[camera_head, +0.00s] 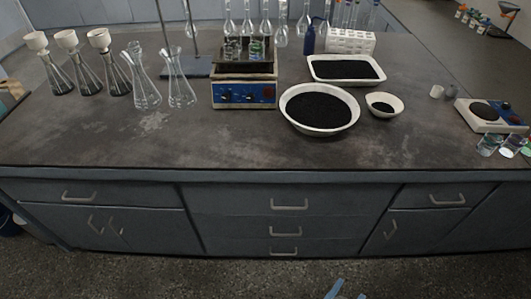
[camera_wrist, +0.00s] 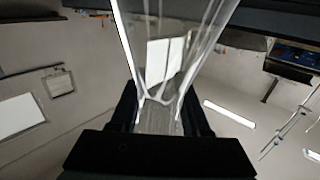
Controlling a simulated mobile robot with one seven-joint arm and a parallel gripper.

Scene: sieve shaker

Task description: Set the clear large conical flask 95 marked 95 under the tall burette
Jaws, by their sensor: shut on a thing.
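My gripper (camera_wrist: 160,118) shows in the wrist view, its dark fingers on both sides of the narrow part of a clear glass conical flask (camera_wrist: 168,45). It is shut on this flask, whose body widens toward the top of the picture. No 95 mark can be read on it. The head view does not clearly show my gripper or the held flask. There, a stand with a dark base plate (camera_head: 184,70) is at the back left, its upright (camera_head: 162,28) running out of the top of the picture. The burette is not clearly seen.
Two clear conical flasks (camera_head: 146,88) (camera_head: 181,88) stand in front of the stand. Several flasks with white funnels (camera_head: 66,40) are left of them. A blue-fronted heating device (camera_head: 243,96) and a white bowl of black grains (camera_head: 318,127) stand right. The bench front is clear.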

